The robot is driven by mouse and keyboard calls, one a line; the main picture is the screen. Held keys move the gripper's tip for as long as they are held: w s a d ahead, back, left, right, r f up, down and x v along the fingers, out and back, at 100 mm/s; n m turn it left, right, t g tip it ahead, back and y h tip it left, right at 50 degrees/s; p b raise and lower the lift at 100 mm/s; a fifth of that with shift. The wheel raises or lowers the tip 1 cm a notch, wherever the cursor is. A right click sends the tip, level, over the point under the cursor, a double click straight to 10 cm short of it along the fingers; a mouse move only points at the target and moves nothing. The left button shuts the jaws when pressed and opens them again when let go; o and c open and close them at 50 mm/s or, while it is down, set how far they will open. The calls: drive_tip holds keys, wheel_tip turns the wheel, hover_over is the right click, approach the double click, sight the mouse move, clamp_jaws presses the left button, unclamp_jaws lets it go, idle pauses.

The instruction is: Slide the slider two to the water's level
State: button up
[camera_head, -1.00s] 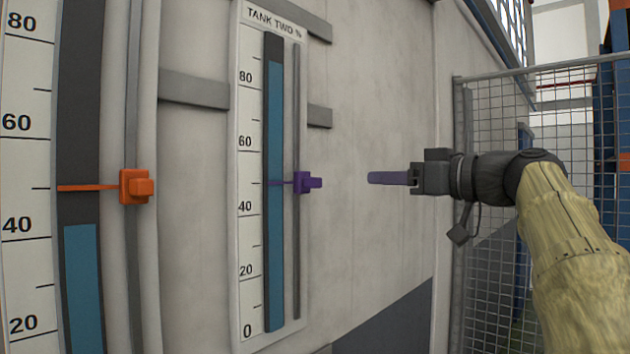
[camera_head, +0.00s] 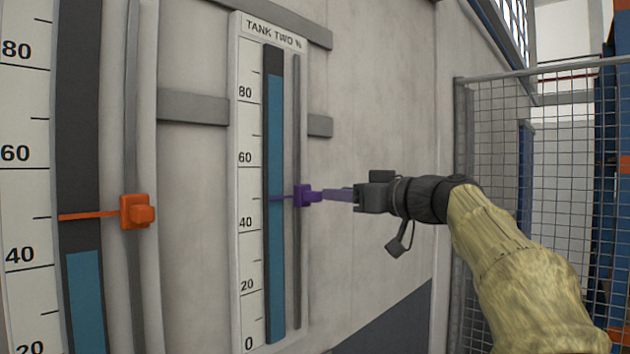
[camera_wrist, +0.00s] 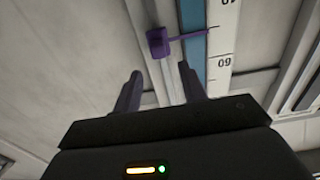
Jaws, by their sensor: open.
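Slider two is a purple block (camera_head: 305,195) on the rail of the tank two gauge (camera_head: 245,190). The blue water column (camera_head: 275,130) of tank two tops out above the 80 mark, well above the pointer. My gripper (camera_head: 328,194) is at the slider's height, with its fingertips close to the knob from the right. In the wrist view, the open fingers (camera_wrist: 159,78) are spread apart, and the purple slider (camera_wrist: 157,42) shows just beyond the gap between them. I cannot tell whether they touch it.
A second gauge at the left has an orange slider (camera_head: 137,211) just under 50 and blue water (camera_head: 85,300) near 40. Grey horizontal bars (camera_head: 193,107) cross the wall behind the gauges. A wire mesh fence (camera_head: 500,200) stands at the right.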

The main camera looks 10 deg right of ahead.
sight(306, 191)
drive_tip(key=p+x, duration=0.3)
drive_tip(key=x, duration=0.3)
drive_tip(key=shift+w+a+r+p, duration=0.2)
drive_tip(key=shift+w+a+p, duration=0.05)
drive_tip(key=shift+p, duration=0.05)
drive_tip(key=shift+w+a+f, duration=0.2)
drive_tip(key=shift+w+a, duration=0.1)
drive_tip(key=shift+w, duration=0.15)
drive_tip(key=shift+s, duration=0.1)
clamp_jaws()
